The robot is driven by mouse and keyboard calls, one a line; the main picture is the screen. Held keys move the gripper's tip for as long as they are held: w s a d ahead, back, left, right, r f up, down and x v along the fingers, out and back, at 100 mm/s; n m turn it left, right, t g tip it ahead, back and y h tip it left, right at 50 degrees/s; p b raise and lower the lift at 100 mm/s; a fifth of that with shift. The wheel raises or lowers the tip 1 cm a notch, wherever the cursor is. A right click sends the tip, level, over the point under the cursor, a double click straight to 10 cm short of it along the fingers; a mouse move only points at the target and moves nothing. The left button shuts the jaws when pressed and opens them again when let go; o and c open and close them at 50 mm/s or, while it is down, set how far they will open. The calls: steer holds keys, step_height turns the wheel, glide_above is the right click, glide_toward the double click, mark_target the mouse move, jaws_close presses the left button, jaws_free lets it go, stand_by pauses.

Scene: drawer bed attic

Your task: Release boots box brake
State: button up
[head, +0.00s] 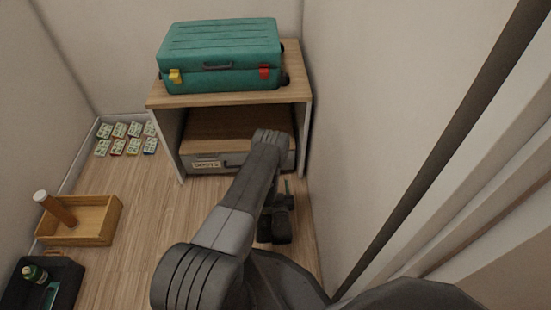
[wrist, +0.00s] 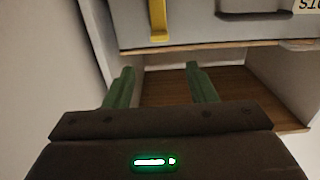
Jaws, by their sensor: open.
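The boots box (head: 206,163) sits in the lower bay of a wooden shelf unit, with a label and a dark handle on its pale front. In the wrist view the grey box front (wrist: 200,32) fills the top, its label cut off at the upper right. A yellow strip (wrist: 158,20) stands on that front, left of the handle; it may be the brake. My gripper (wrist: 160,70) is open and empty, its green fingers apart below the strip and not touching it. In the head view my arm hides the box's right front and most of the gripper (head: 286,187).
A teal suitcase (head: 220,50) with yellow and red latches lies on the shelf unit (head: 160,95). The right wall (head: 360,130) is close to my arm. A wooden tray (head: 118,215), a black bin (head: 70,275) and several small packets (head: 118,129) lie left. Floor between is clear.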

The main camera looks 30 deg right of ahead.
steer(key=b+x, duration=0.4)
steer(key=x, duration=0.9)
steer(key=shift+w+d+f+b, duration=0.1)
steer(key=shift+w+d+b, duration=0.1)
steer(key=shift+w+b, duration=0.15)
steer(key=shift+c, duration=0.4)
jaws_close()
